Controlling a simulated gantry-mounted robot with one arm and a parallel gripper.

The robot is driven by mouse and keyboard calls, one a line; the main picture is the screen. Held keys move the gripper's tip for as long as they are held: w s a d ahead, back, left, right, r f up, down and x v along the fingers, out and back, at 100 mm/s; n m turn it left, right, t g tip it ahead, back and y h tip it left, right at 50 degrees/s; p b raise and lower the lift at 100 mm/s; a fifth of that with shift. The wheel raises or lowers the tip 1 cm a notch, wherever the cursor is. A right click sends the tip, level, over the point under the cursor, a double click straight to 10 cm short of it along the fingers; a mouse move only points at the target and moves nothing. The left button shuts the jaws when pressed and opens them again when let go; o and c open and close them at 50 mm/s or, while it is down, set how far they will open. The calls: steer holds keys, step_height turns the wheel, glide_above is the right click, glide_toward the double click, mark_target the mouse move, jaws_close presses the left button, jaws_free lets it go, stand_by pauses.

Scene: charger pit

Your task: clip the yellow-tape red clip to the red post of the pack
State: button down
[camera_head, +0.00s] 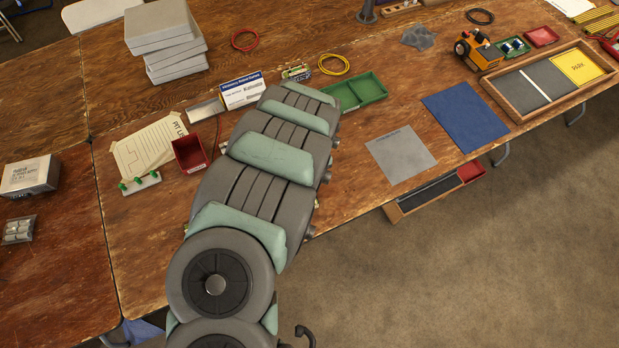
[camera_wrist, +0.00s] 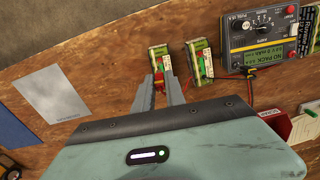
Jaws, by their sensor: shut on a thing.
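In the wrist view, my gripper (camera_wrist: 161,78) reaches up to a green pack (camera_wrist: 158,56). Its fingers are close together on a small red thing (camera_wrist: 157,75) at the near edge of that pack. It looks like a red clip, but it is too small and covered to tell its tape or whether it touches a post.
A meter (camera_wrist: 262,40) showing NO PACK stands right of the packs, with red and black leads near it. A grey sheet (camera_wrist: 51,94) lies at left. The head view shows a green tray (camera_head: 372,93), a dark red bin (camera_head: 190,155) and a yellow cable coil (camera_head: 334,64).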

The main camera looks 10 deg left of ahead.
steer(key=shift+f, duration=0.1)
stand_by(0.3)
steer(key=shift+f+b, duration=2.75)
steer(key=shift+f, duration=0.65)
steer(key=shift+f, duration=0.2)
steer(key=c, duration=1.3)
jaws_free()
steer(key=shift+o, duration=1)
steer(key=shift+r, duration=0.1)
step_height(320, 180, up, 7)
steer(key=p, duration=0.8)
steer(key=shift+r, duration=0.15)
